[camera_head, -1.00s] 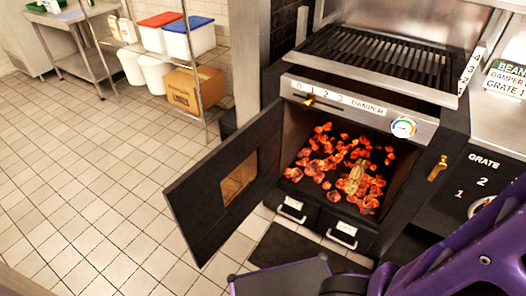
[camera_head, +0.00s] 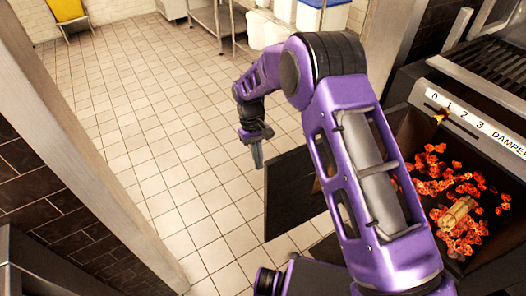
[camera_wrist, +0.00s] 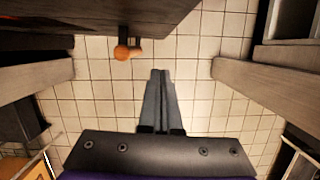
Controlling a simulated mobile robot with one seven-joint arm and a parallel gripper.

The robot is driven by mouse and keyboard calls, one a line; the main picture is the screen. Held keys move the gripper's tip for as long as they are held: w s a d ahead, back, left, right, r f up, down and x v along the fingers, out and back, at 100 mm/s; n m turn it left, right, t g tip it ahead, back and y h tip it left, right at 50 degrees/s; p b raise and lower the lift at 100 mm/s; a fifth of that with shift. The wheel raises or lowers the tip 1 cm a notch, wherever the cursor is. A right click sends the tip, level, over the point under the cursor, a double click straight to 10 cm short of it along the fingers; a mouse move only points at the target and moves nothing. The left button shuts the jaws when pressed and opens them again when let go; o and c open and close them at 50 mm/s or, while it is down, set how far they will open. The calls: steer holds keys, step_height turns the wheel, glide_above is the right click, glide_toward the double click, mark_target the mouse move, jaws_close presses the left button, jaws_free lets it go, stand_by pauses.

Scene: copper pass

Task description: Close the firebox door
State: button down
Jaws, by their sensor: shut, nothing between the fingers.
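The firebox door (camera_head: 284,205) is a black panel standing open, swung out to the left of the firebox (camera_head: 455,200). My purple arm hides much of the door. Glowing coals and a tan bundle lie in the firebox. My gripper (camera_head: 258,163) is shut and empty, pointing down, just left of the door's upper left edge in the head view. In the wrist view my gripper (camera_wrist: 160,72) is shut over floor tiles. A dark panel, apparently the door (camera_wrist: 80,14), spans the top there, with an orange-brown knob (camera_wrist: 122,52) beside the fingertips, apart from them.
The tiled floor (camera_head: 150,170) left of the door is clear. A pale post (camera_head: 90,150) and dark brick wall (camera_head: 35,205) stand at the left. The damper panel (camera_head: 480,125) and grill are at the right. Steel shelving with bins stands behind.

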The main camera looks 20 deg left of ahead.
mark_target(266, 179)
steer(key=shift+s+d+f, duration=1.65)
steer(key=shift+s+f, duration=0.05)
steer(key=shift+f, duration=0.1)
